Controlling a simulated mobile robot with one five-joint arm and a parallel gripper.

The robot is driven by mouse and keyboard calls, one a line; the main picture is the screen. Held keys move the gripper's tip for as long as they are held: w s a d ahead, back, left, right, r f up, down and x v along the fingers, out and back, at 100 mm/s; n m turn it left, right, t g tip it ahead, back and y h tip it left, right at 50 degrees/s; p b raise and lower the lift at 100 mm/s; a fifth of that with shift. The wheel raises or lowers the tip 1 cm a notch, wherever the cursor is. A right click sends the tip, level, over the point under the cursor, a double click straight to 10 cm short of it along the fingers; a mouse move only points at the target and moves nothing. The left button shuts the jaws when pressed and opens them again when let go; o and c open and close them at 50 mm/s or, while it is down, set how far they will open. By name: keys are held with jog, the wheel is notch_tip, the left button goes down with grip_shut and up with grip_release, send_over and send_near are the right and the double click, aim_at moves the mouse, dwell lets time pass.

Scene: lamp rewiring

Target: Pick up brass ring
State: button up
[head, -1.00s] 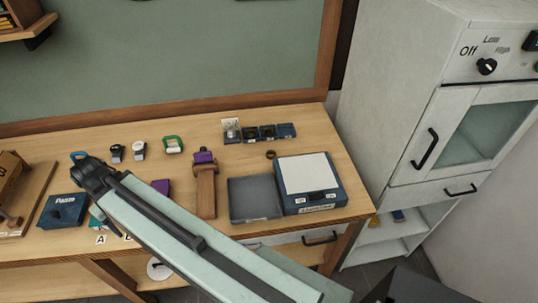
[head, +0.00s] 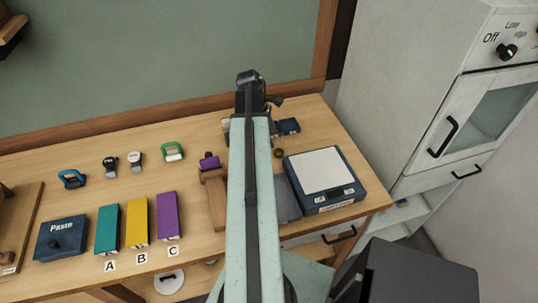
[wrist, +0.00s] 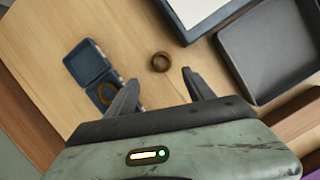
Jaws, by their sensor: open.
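In the wrist view the ring (wrist: 160,62) lies on bare wood, just beyond and between my fingertips. My gripper (wrist: 160,80) is open and empty, with its two dark fingers apart. A second ring-like thing (wrist: 107,93) sits in a small blue case, partly hidden by my left finger. In the head view my arm covers part of the bench, and my fingertips cannot be made out clearly.
The white-topped scale (head: 320,172) and a grey tray (wrist: 268,50) stand close to the ring. Small blue cases (head: 288,126) are at the back. Colored blocks (head: 137,223) and a wooden stand (head: 215,198) are to the left. Bare wood surrounds the ring.

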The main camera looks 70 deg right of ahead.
aim_at(280, 154)
jog(key=shift+b+x, duration=1.35)
jog(key=shift+x, duration=0.05)
jog(key=b+x, duration=0.4)
jog(key=x, duration=0.1)
jog(key=shift+s+a+b, duration=0.2)
jog(key=shift+s+b, duration=0.1)
jog(key=shift+b, duration=0.1)
jog(key=shift+r, duration=0.2)
grip_shut()
